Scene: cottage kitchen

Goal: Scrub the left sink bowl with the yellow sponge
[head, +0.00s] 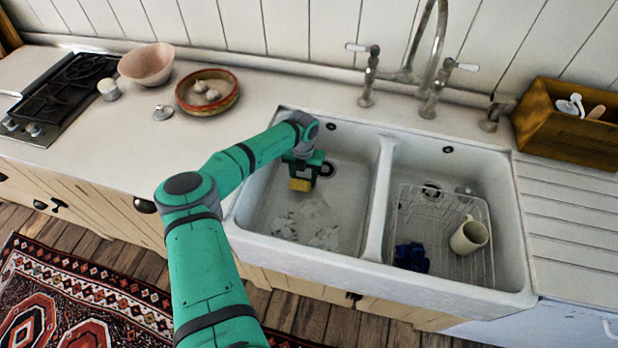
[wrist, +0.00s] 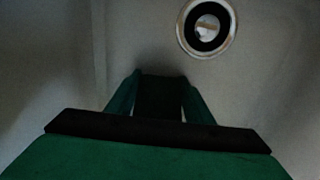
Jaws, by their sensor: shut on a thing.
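The yellow sponge (head: 300,184) is in my gripper (head: 301,178), low inside the left sink bowl (head: 345,210). My gripper is shut on it and points down, near the back of the bowl and left of the drain. I cannot tell whether the sponge touches the bowl's floor. Pale, whitish patches lie on the bowl's floor in front of the sponge. In the wrist view my gripper (wrist: 160,95) shows dark between its fingers, and the sponge cannot be made out there. The round drain (wrist: 207,28) is just ahead and to the right.
A divider (head: 378,200) separates the right bowl, which holds a wire rack (head: 445,235), a cream mug (head: 469,236) and a dark blue cloth (head: 411,257). The tap (head: 430,60) rises behind. A wooden box (head: 570,135) stands right, a terracotta dish (head: 207,92) left.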

